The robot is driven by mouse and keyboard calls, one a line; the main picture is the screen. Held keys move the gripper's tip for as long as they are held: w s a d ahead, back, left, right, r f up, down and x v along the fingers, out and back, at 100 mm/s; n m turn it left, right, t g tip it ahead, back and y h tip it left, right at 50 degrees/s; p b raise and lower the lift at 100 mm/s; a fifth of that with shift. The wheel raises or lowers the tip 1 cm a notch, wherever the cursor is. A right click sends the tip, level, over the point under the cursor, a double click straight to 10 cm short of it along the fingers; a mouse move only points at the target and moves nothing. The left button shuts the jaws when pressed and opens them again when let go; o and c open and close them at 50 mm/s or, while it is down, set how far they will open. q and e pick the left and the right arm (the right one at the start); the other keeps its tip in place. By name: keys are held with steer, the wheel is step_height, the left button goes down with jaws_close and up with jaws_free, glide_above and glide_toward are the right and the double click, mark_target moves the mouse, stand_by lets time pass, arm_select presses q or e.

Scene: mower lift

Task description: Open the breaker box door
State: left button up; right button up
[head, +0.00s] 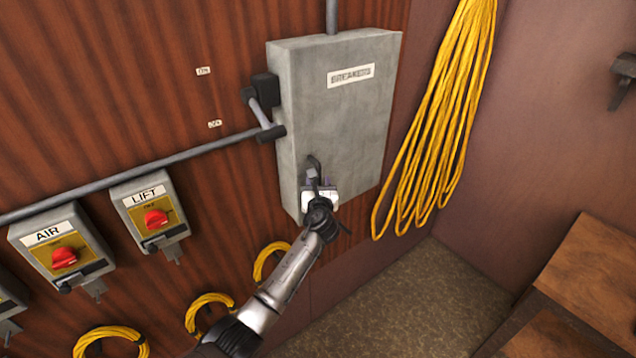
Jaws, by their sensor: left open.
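The grey breaker box (335,115) hangs on the brown wood wall, with a "BREAKERS" label (351,75) high on its front. Its door looks shut. A dark lever (262,110) sticks out on its left side. My left gripper (313,172) is at the lower left part of the box front, with its fingers pointing up along it. It is open. I cannot tell whether the fingers touch the box, and a door handle there, if any, is hard to make out behind them. My right gripper is not in view.
The LIFT switch box (150,210) and AIR switch box (62,250) with red knobs are on the wall at left, below a grey conduit (130,177). Coiled yellow cable (440,115) hangs right of the breaker box. A wooden bench (590,290) stands at lower right.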

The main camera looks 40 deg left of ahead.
arm_select(q)
steer(key=shift+w+a, duration=0.25)
jaws_close()
stand_by(0.4)
